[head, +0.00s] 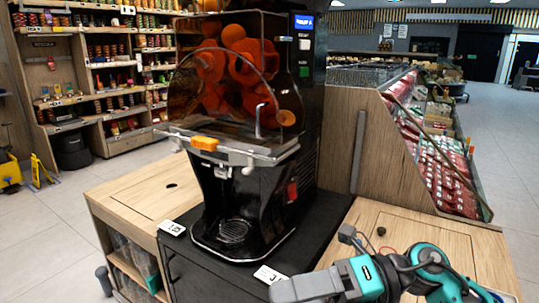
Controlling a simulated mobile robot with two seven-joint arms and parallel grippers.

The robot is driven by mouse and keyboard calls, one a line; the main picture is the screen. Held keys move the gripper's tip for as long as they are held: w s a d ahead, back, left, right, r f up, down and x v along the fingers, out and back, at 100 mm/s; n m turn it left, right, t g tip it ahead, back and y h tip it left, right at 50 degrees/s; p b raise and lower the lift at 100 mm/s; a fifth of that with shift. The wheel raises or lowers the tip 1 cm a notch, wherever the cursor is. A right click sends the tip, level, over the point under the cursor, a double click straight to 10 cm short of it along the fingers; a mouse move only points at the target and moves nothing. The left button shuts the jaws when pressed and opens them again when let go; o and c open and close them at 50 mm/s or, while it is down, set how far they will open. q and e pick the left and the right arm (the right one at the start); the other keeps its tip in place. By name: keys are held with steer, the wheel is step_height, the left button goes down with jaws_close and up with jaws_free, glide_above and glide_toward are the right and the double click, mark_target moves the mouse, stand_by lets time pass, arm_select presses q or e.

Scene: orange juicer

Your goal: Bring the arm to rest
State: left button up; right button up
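My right arm comes in at the lower right in the head view, teal and grey, reaching left over the wooden counter. Its grey end, with the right gripper (297,288), is at the bottom edge, in front of the juicer's dark stand. The fingers cannot be made out clearly, so I cannot tell whether they are open or shut. No held object shows. My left arm and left gripper are not in view. The black orange juicer (245,190) stands upright in the middle, with oranges (232,62) behind its clear cover. The gripper appears apart from it.
Wooden counters flank the juicer, left (140,200) and right (440,238). Small white labels (270,275) lie on the dark stand. A wooden-sided produce display (385,150) stands behind right. Stocked shelves (105,75) and a yellow floor sign (42,170) are at left. Tiled floor is open at left.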

steer(key=w+d+r+m+t+y+p, duration=0.2)
steer(key=w+m+t+y, duration=0.25)
steer(key=m+t, duration=0.95)
steer(key=w+d+f+m+t+h, duration=0.2)
steer(key=d+f+m+t+h, duration=0.4)
steer(key=m+h, duration=0.5)
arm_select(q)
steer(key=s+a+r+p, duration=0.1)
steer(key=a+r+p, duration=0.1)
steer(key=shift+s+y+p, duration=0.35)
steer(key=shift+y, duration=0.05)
arm_select(e)
steer(key=s+d+f+m+g+h, duration=0.3)
steer(key=s+f+m, duration=0.3)
steer(key=f, duration=0.4)
steer(key=s+d+f+m+g+h, duration=0.3)
steer(key=s+f+m+h, duration=0.2)
steer(key=f+m, duration=0.3)
step_height(320, 180, down, 3)
steer(key=shift+s+d+f+m, duration=0.1)
steer(key=shift+s+d+m, duration=0.3)
